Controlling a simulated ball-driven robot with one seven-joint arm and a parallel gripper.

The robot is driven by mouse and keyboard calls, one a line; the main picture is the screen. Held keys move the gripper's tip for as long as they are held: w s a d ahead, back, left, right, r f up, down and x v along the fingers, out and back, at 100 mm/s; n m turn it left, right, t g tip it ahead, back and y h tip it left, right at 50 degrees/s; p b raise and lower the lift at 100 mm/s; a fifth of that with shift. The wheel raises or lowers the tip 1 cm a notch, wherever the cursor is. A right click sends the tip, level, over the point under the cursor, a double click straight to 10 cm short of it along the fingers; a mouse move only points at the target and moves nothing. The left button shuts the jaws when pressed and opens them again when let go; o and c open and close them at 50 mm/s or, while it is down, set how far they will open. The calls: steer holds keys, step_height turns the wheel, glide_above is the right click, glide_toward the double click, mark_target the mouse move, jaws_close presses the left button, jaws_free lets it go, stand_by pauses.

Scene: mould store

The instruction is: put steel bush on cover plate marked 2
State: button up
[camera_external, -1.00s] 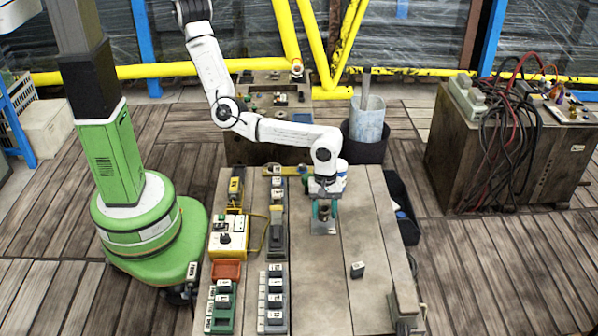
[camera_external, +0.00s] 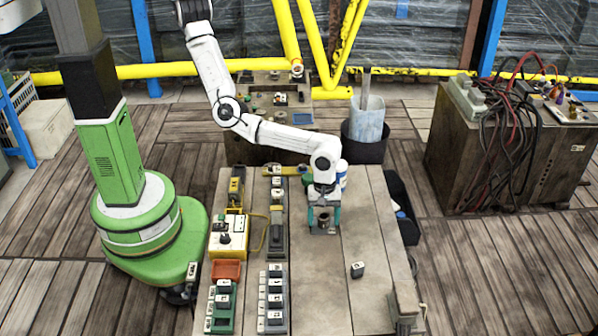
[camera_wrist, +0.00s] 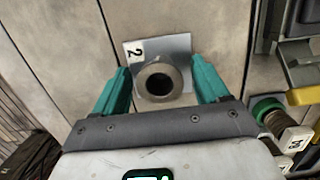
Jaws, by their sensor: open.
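The steel bush (camera_wrist: 160,80), a grey ring with a dark bore, stands upright on the pale cover plate marked 2 (camera_wrist: 178,46) in the wrist view. The digit shows at the plate's left side. My gripper (camera_wrist: 160,68) is open, with one teal finger on each side of the bush. Gaps show between the fingers and the bush. In the external view my gripper (camera_external: 323,218) is low over the table, with the bush (camera_external: 323,226) between its fingers. The plate's near part is hidden by the bush and my gripper in the wrist view.
Rows of labelled blocks (camera_external: 276,300) and a yellow control box (camera_external: 229,235) stand on the left of the table. A small dark labelled block (camera_external: 357,270) lies to the front right. A green round item (camera_wrist: 266,108) is close to the right finger in the wrist view. The table's front middle is clear.

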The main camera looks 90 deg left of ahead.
step_height(320, 180, up, 12)
steer(key=a, duration=0.1)
steer(key=shift+a, duration=0.4)
